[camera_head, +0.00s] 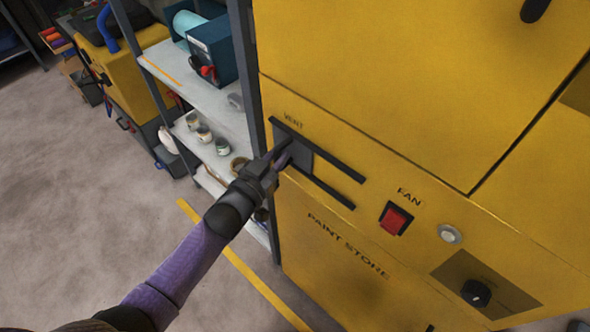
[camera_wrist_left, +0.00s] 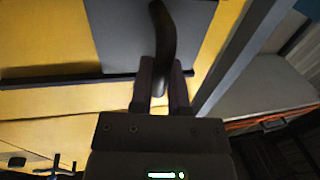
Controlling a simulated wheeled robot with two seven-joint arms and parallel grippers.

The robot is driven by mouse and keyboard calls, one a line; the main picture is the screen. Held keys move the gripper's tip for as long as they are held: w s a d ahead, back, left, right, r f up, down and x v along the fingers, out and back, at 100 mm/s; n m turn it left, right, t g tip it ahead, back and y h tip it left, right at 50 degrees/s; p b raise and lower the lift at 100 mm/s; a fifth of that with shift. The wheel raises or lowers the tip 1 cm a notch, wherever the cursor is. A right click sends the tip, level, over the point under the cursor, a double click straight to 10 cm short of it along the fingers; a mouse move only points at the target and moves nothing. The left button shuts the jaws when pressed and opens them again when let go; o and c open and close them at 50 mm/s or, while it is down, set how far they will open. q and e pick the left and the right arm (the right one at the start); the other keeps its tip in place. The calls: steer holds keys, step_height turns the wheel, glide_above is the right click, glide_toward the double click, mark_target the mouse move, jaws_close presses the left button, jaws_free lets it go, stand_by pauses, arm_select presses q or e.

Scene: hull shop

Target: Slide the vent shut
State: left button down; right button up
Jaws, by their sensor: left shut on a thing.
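The vent is set in the yellow paint store cabinet (camera_head: 350,235), under the label VENT. It has an upper black rail (camera_head: 335,163) and a lower black rail (camera_head: 335,196), with a grey sliding plate (camera_head: 303,160) at their left end. The rails' right part is bare of the plate. My left gripper (camera_head: 281,156) is at the plate, shut on its dark handle. In the left wrist view the curved handle (camera_wrist_left: 163,35) stands between the two fingers (camera_wrist_left: 162,88), with the grey plate (camera_wrist_left: 118,30) behind it. My right gripper is not in view.
A red FAN switch (camera_head: 396,218), a round grey button (camera_head: 450,233) and a black knob (camera_head: 476,293) are right of the vent. A grey shelf unit (camera_head: 215,100) with tins stands close on the left. Open floor (camera_head: 90,200) lies farther left.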

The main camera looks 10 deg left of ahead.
arm_select(q)
steer(key=shift+a, duration=0.1)
steer(key=c, duration=1)
jaws_free()
steer(key=shift+c, duration=0.2)
steer(key=o, duration=0.4)
steer(key=shift+w+a, duration=0.15)
steer(key=shift+a, duration=0.05)
steer(key=shift+d, duration=0.1)
steer(key=v, duration=1)
